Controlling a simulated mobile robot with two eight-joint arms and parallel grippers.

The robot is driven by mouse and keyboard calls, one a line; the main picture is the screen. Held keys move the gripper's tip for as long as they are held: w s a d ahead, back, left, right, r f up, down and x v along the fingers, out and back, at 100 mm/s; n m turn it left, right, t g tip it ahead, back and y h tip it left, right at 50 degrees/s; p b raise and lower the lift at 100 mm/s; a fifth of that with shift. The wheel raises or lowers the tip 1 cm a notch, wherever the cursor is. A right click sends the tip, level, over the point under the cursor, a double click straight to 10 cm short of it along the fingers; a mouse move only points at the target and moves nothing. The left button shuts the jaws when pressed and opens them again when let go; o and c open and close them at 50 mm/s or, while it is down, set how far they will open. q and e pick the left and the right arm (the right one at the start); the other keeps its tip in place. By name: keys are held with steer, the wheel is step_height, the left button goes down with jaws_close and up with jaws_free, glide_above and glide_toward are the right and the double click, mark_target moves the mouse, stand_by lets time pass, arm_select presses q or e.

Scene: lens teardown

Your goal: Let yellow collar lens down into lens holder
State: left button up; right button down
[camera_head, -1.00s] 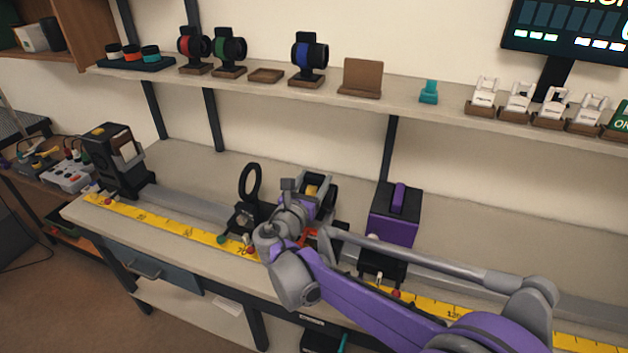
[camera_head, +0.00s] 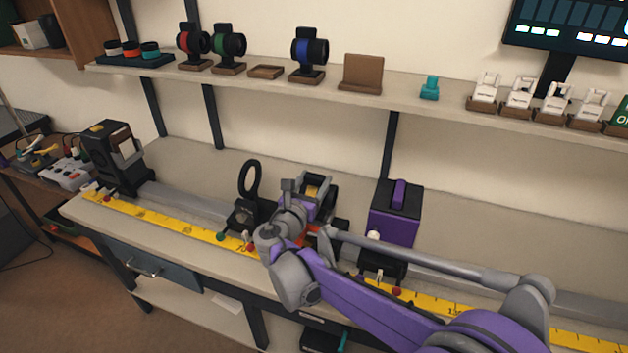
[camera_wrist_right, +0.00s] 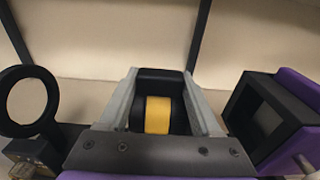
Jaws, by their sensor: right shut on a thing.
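My right gripper (camera_head: 314,190) is shut on the yellow collar lens, a black barrel with a yellow band (camera_wrist_right: 158,115). In the right wrist view, the lens sits between my two grey fingers (camera_wrist_right: 155,100). In the head view, the lens and fingers are above the rail, between a black ring stand and a purple box. My wrist and arm cover the space below the lens. I cannot tell the lens holder apart there, nor whether the lens touches it. My left gripper is not in view.
The black ring stand (camera_head: 249,180) is left of my gripper. The purple box (camera_head: 395,215) is close on the right. A yellow scale (camera_head: 160,225) runs along the bench front. A lamp-like black unit (camera_head: 115,155) stands at the left end. The shelf above holds several lenses.

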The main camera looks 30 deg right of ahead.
steer(key=shift+f+b, duration=0.45)
steer(key=shift+f, duration=0.25)
jaws_free()
stand_by(0.3)
steer(key=v, duration=1)
steer(key=shift+s+a, duration=0.25)
steer(key=shift+s, duration=0.05)
steer(key=shift+s+d+f+m, duration=0.1)
steer(key=shift+s+d+m, duration=0.1)
steer(key=shift+s+m, duration=0.1)
steer(key=s+d+f+m+g+y+p, duration=0.2)
steer(key=s+f+m+g+y+p, duration=0.4)
steer(key=s+m, duration=0.75)
steer(key=s+a+f+m+y+p, duration=0.1)
steer(key=s+a+f+m+y, duration=0.2)
steer(key=s+a+m+y, duration=0.4)
steer(key=a+m, duration=0.2)
steer(key=m, duration=0.3)
steer(key=shift+s+f+p, duration=0.25)
steer(key=shift+s+p, duration=0.05)
steer(key=shift+p, duration=0.1)
